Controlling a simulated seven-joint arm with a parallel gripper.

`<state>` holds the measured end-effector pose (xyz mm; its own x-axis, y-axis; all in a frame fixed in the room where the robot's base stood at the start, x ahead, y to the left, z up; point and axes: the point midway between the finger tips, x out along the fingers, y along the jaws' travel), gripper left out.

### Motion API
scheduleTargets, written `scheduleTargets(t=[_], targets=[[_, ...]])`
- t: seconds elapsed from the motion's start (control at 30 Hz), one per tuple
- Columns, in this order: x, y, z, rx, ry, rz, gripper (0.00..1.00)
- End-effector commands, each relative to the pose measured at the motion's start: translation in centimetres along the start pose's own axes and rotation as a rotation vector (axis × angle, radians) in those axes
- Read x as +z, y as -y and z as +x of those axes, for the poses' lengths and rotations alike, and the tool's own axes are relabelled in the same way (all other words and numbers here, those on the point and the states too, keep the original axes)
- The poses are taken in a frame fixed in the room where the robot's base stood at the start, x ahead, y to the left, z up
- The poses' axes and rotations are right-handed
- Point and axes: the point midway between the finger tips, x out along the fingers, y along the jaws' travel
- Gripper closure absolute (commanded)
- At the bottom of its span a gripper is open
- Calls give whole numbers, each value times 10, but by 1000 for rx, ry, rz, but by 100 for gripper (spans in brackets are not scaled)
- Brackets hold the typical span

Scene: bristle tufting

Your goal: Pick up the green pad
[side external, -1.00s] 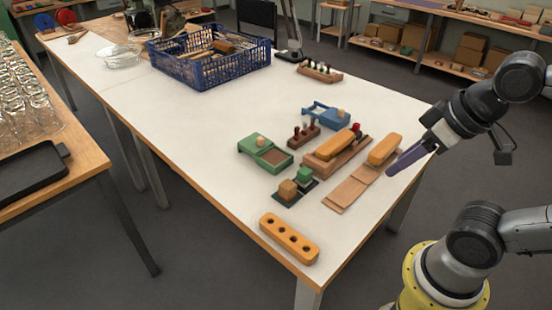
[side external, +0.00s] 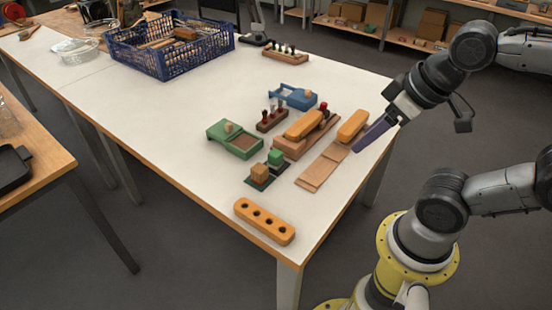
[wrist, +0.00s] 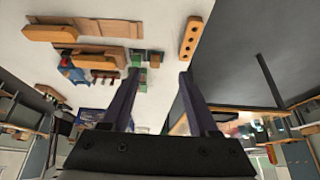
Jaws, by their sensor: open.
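A small green block (side external: 276,157) stands with a tan wooden cube (side external: 259,172) on a thin dark green mat (side external: 264,184) near the table's middle front. I cannot tell which green piece is the pad. Green pieces show in the wrist view near my left finger (wrist: 137,60), with a brown block (wrist: 155,57) beside them. My gripper (wrist: 158,74) is open and empty, its two long purple fingers apart. In the side view my gripper (side external: 358,149) is over the table's right edge, to the right of the green block and apart from it.
Around the mat are a green box with a knob (side external: 221,130), a brown peg block (side external: 271,121), orange-topped blocks (side external: 303,124) and a tan strip (side external: 320,172). An orange holed block (side external: 264,222) lies in front. A blue crate (side external: 140,62) stands at the back; the table before it is clear.

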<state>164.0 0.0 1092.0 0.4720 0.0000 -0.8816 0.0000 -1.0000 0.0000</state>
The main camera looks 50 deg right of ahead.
Motion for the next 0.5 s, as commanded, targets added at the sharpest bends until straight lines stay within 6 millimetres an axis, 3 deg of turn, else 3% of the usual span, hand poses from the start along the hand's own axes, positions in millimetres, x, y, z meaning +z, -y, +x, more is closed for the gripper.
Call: scheduleTargets(t=[0.1, 0.37, 0.5], targets=[[0, 0, 0, 0, 0, 0, 20], [0, 0, 0, 0, 0, -5, 20], [0, 0, 0, 0, 2, -100, 20]])
